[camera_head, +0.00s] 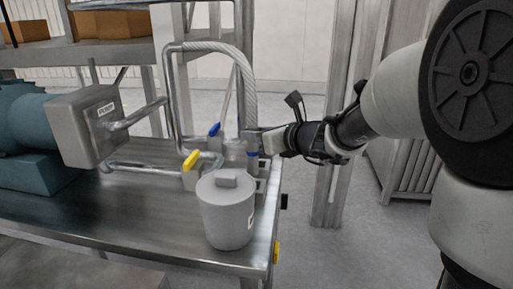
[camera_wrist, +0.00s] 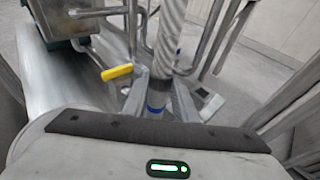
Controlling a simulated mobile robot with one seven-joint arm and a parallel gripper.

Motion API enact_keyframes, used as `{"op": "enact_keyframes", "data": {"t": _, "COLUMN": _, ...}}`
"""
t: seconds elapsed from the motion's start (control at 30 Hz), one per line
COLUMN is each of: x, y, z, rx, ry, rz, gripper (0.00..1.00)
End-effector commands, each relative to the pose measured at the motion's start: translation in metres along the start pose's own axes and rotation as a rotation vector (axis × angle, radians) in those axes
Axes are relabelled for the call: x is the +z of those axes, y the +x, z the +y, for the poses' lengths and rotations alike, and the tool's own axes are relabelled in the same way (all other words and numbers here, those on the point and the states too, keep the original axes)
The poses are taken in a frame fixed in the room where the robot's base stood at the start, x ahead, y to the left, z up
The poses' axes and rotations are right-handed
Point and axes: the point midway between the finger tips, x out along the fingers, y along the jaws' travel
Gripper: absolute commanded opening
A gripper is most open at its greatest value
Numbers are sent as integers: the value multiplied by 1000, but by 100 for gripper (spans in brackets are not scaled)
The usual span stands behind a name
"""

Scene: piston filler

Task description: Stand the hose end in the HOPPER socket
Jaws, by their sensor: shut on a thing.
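The braided grey hose (camera_head: 246,85) arcs over a bent metal pipe and comes down to its end with a blue band (camera_head: 253,154). My gripper (camera_head: 255,141) is shut on the hose end at the right end of the table. In the wrist view the hose (camera_wrist: 171,32) runs down between my fingers (camera_wrist: 160,97), with a dark collar and the blue band (camera_wrist: 154,110) low between them. A small metal block with a pale label (camera_wrist: 209,103) sits just right of the hose end. I cannot read which socket is HOPPER, nor tell whether the hose tip is in a socket.
A grey lidded pot (camera_head: 226,212) stands at the table's front right corner. A yellow-handled valve (camera_head: 191,160) and a blue-handled valve (camera_head: 214,130) stand left of the hose end. A labelled metal box (camera_head: 88,125) and teal motor (camera_head: 27,125) are at left. The steel table (camera_head: 130,215) is bare in front.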

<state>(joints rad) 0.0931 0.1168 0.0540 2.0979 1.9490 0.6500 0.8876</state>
Motion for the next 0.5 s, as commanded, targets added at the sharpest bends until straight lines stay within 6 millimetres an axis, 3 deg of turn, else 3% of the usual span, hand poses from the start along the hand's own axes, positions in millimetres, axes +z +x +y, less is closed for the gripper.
{"op": "enact_keyframes", "data": {"t": 0.1, "x": 17, "y": -5, "z": 0, "rx": 0, "ry": -2, "rz": -3, "gripper": 0}}
{"op": "enact_keyframes", "data": {"t": 0.5, "x": 49, "y": -15, "z": 0, "rx": 0, "ry": -2, "rz": -2, "gripper": 0}}
